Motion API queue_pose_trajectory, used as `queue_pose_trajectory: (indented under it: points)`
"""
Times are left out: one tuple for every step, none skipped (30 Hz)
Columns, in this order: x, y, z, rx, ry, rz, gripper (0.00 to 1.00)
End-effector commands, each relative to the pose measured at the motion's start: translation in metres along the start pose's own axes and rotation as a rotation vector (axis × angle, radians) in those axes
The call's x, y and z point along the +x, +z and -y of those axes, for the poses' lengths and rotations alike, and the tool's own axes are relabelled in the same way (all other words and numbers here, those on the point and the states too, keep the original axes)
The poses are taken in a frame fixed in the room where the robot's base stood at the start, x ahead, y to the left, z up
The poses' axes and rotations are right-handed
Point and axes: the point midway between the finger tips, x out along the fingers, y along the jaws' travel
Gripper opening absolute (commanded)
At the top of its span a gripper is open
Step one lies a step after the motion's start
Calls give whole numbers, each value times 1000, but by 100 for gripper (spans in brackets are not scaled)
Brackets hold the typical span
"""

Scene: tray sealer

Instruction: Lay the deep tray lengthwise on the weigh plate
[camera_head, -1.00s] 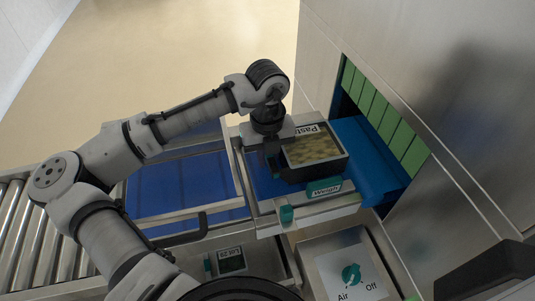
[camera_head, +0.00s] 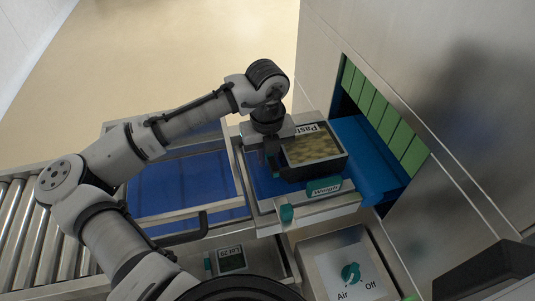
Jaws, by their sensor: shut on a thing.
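The deep tray (camera_head: 340,165) is black with a clear top showing pale yellowish food and a white label reading "Past…". It is at the blue-surfaced weigh plate (camera_head: 262,183) in the middle of the view. Its long side runs left to right, slightly tilted in the picture. My gripper (camera_head: 272,158) is shut on the left end of the tray. The gripper body hides that end and part of the label. I cannot tell whether the tray's underside touches the plate.
A blue belt (camera_head: 365,160) leads right into an opening with green strips (camera_head: 380,110). A framed blue section with a handle (camera_head: 185,185) lies left, with rollers (camera_head: 35,235) beyond. An Air/Off knob panel (camera_head: 345,270) and a small display (camera_head: 232,259) are in front.

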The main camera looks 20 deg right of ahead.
Motion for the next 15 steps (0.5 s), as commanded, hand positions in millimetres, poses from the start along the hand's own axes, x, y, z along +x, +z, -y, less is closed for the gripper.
queue_pose_trajectory:
  points:
    - [-1, 0, 1, 1, -3, 0, 0]
    - [-1, 0, 1, 1, -3, 0, 0]
    - [-1, 0, 1, 0, -3, 0, 0]
    - [-1, 0, 1, 0, -3, 0, 0]
    - [-1, 0, 1, 0, -2, 0, 0]
    - [-1, 0, 0, 0, -2, 0, 0]
    - [0, 0, 0, 0, -1, 1, 0]
    - [0, 0, 0, 0, -1, 1, 0]
    - [0, 0, 0, 0, -1, 1, 0]
    - [0, 0, 0, 0, -2, 1, 0]
    - [0, 0, 0, 0, -2, 1, 0]
    - [0, 0, 0, 0, -2, 1, 0]
    - [0, 0, 0, 0, -2, 0, 0]
    - [0, 0, 0, 0, -2, 0, 20]
    - [0, 0, 0, 0, -2, 0, 25]
